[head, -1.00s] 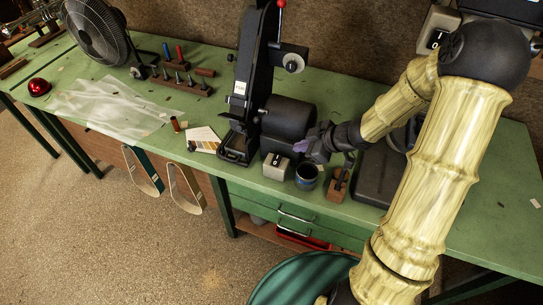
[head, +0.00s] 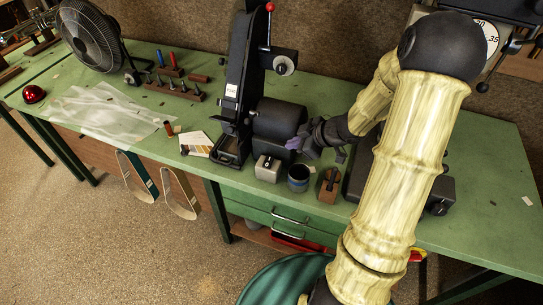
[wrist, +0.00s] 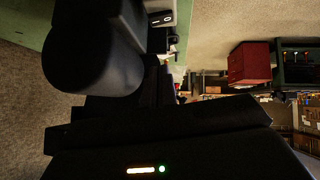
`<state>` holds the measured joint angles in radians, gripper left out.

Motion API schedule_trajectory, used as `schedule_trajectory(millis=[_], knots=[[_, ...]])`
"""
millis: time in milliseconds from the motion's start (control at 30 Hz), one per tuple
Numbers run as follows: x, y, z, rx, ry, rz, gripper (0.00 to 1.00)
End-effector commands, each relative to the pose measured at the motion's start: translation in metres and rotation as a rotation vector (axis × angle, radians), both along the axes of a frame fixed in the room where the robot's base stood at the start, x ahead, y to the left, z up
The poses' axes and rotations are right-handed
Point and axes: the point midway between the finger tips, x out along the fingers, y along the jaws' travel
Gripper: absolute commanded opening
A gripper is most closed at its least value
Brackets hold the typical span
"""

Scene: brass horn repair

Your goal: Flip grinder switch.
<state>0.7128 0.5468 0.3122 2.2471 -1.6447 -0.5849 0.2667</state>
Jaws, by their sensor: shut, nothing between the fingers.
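The black belt grinder (head: 246,80) stands on the green bench, with its dark motor drum (head: 279,118) at its right side. A small grey switch box (head: 268,168) with a dark switch sits in front of the drum. In the wrist view the switch (wrist: 161,19) shows I and O marks at the top, past the rounded motor drum (wrist: 90,50). My gripper (head: 296,143) is shut and empty, just right of the drum and behind the switch box. It appears apart from the switch. Its fingertips are hard to make out in the dark wrist view.
A dark blue cup (head: 299,178) and a wooden block (head: 330,185) stand right of the switch box. A fan (head: 90,35) and a rack of tools (head: 175,87) are at the left. Sanding belts (head: 180,193) hang at the bench front.

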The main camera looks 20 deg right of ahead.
Motion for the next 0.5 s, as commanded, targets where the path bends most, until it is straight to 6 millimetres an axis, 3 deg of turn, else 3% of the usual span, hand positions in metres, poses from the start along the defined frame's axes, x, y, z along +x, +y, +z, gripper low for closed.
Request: schedule_trajectory(millis=[267,500], knots=[[0.009,0.009,-0.013,0.002,0.001,0.002,0.0],[0.03,0.029,-0.042,0.003,0.001,0.003,0.0]])
